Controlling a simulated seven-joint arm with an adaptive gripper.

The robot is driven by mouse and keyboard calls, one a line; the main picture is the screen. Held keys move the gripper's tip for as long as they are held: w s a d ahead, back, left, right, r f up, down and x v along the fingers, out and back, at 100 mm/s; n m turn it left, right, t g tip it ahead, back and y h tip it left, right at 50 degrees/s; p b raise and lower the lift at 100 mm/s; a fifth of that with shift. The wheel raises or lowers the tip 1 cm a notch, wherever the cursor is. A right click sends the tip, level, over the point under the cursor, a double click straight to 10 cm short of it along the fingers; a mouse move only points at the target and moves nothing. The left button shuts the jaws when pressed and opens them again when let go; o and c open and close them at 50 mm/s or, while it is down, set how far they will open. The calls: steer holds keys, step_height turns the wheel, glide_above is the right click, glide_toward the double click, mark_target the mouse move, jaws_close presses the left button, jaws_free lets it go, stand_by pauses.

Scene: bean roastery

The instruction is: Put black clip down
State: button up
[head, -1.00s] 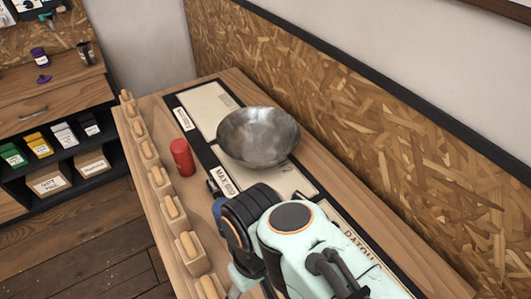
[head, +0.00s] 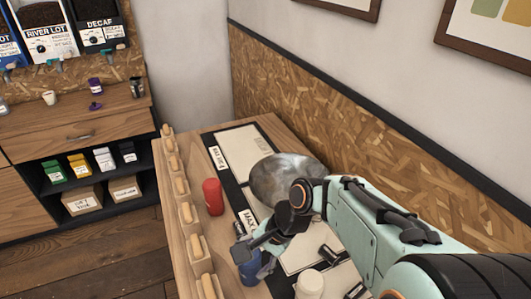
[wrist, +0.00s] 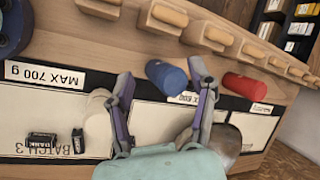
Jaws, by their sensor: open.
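My gripper (wrist: 162,74) is open, with its two fingers apart in the wrist view and nothing seen gripped between them. A blue cylinder (wrist: 166,76) shows beyond the gap between the fingertips. A black object (head: 328,255) lies on the board.
A red cylinder (head: 212,196) stands left of a metal bowl (head: 280,178), which my arm partly covers. A cream cylinder (head: 310,284) stands near the front. Wooden holders (head: 186,214) line the bench's left edge. The far white panel (head: 243,150) is clear.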

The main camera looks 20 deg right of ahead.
steer(key=s+d+f+m+t+y, duration=0.1)
steer(key=s+d+f+m+t, duration=0.1)
steer(key=d+f+m, duration=0.55)
steer(key=s+d+f+m+t+y, duration=0.1)
steer(key=d+f+m+t, duration=0.3)
steer(key=d, duration=0.7)
steer(key=s+d+f+m+t+h, duration=0.1)
steer(key=s+d+f+m+h, duration=0.1)
steer(key=s, duration=0.4)
steer(key=s+d+f+m+t+h, duration=0.2)
steer(key=s+f+m, duration=0.2)
steer(key=s+m, duration=0.2)
steer(key=s+d+f+m+t+h, duration=0.2)
steer(key=s+f+m, duration=0.1)
steer(key=s+m, duration=0.2)
steer(key=shift+s, duration=0.75)
steer(key=shift+m+h, duration=0.25)
steer(key=shift+h, duration=0.05)
steer(key=shift+x, duration=3.2)
steer(key=c, duration=0.9)
steer(key=shift+c, duration=0.2)
